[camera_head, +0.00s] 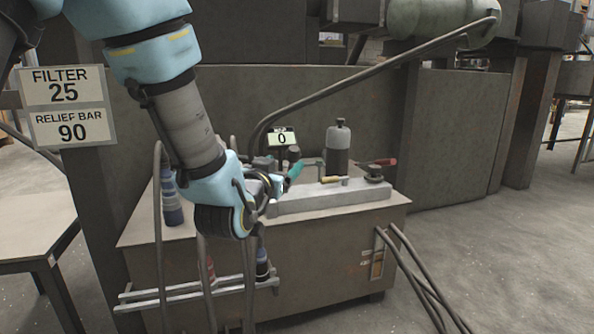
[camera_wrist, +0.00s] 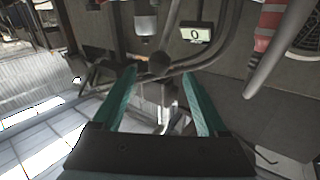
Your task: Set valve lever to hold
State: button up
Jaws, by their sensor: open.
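A lever with a red grip (camera_head: 385,162) sits on a dark round body (camera_head: 375,173) at the right end of the pale block (camera_head: 335,197) on the cabinet. A shorter yellow handle (camera_head: 330,180) lies on the block to its left. I cannot tell which is the valve lever, and no hold mark is readable. My gripper (camera_head: 303,165) is at the left end of the block, apart from the red grip. In the wrist view my gripper (camera_wrist: 157,76) has its teal fingers spread, with a grey rounded part (camera_wrist: 158,65) showing between or beyond them; contact is unclear.
A small display reading 0 (camera_head: 282,139) stands behind my gripper, also in the wrist view (camera_wrist: 195,34). A thick bent pipe (camera_head: 370,75) crosses above. Hoses (camera_head: 410,265) hang at right; floor there is clear.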

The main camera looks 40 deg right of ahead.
jog(key=b+x, duration=0.3)
jog(key=x, duration=0.7)
jog(key=shift+w+d, duration=0.15)
jog(key=shift+d, duration=0.2)
grip_shut()
dwell(1.0)
